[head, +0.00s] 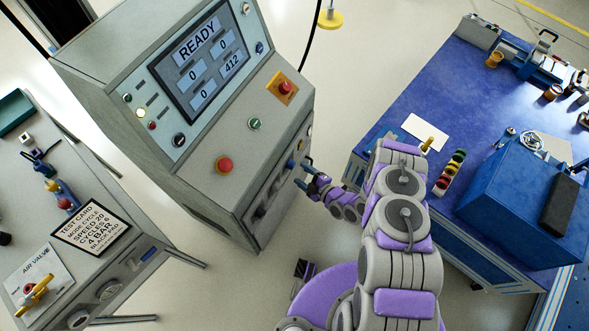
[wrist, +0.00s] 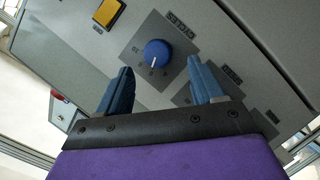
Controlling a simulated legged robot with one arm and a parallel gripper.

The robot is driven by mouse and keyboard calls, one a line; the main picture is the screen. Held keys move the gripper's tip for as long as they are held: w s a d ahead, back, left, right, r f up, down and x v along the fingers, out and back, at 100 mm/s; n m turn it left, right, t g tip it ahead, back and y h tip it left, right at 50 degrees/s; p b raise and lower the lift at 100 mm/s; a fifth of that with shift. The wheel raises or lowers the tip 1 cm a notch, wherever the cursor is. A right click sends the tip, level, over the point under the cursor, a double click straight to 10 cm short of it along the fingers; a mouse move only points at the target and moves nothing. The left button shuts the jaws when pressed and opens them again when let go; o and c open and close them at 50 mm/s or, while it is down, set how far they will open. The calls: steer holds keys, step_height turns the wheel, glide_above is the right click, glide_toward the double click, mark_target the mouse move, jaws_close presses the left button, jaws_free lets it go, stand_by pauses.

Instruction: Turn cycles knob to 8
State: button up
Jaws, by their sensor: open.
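The blue cycles knob (wrist: 157,53) sits on a grey square plate with small scale marks, on the machine's front panel. Its label (wrist: 181,24) appears upside down in the wrist view. The knob has a white pointer mark toward the bottom of the picture; the exact number is too small to read. My gripper (wrist: 162,88) is open, with one blue finger to each side, and the knob shows between and beyond the fingertips. I see no contact. In the head view my gripper (head: 303,172) is at the lower front of the grey machine (head: 190,180).
A yellow button (wrist: 108,12) is left of the knob, and another labelled plate (wrist: 232,75) is at right. The machine's screen (head: 200,60) reads READY. A test card (head: 91,228) lies on the left table. A blue workbench (head: 410,95) stands at right.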

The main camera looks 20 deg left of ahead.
mark_target(294, 166)
steer(key=x, duration=0.2)
steer(key=b+x, duration=0.1)
steer(key=shift+w+a+f, duration=0.1)
steer(key=shift+w+a, duration=0.1)
steer(key=shift+w, duration=0.2)
steer(key=shift+w+a+f, duration=0.1)
steer(key=shift+w+a, duration=0.05)
steer(key=shift+a, duration=0.35)
steer(key=shift+a, duration=0.1)
steer(key=shift+c, duration=0.2)
steer(key=shift+d, duration=0.25)
steer(key=c, duration=1)
